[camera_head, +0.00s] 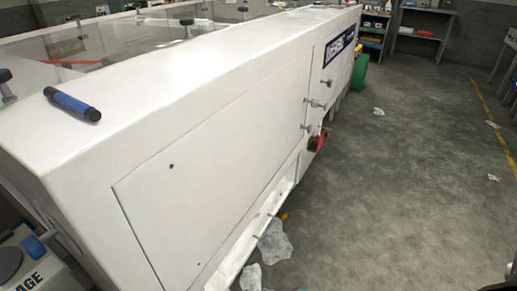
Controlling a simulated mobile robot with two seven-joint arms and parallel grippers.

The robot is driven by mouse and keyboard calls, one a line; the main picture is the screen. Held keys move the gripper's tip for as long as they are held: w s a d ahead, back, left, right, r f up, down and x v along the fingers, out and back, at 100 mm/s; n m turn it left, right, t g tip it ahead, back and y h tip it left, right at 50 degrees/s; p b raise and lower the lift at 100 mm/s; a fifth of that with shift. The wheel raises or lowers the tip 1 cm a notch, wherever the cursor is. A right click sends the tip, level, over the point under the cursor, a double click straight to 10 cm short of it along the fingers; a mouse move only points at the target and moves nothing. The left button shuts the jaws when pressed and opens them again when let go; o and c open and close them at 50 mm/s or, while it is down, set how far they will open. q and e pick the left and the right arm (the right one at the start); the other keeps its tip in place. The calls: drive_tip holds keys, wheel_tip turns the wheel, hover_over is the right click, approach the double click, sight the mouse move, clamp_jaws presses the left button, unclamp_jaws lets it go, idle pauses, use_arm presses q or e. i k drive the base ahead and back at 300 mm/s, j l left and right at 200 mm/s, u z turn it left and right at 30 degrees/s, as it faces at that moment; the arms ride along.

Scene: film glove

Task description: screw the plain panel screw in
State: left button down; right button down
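A white panel (220,170) is set in the side of a long white machine. Two small dark spots, which may be screw holes or flush screws, show on it, one at upper left (171,165) and one near its lower edge (198,264). Several grey knob-headed screws stick out around its right edge, among them a lower one (306,128) and an upper one (316,103). I cannot tell which is the plain panel screw, or how deep any sits. Neither of my grippers is visible.
A blue and black cylindrical tool (72,105) lies on the machine's white top (150,75). A red part (317,142) sits beside the panel's right end. Crumpled clear film (273,243) lies on the floor below. The grey floor (400,180) at right is mostly open.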

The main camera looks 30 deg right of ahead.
sight(315, 103)
drive_tip(key=k+z, duration=0.1)
drive_tip(key=z, duration=0.2)
drive_tip(key=i+z, duration=0.1)
drive_tip(key=z, duration=0.95)
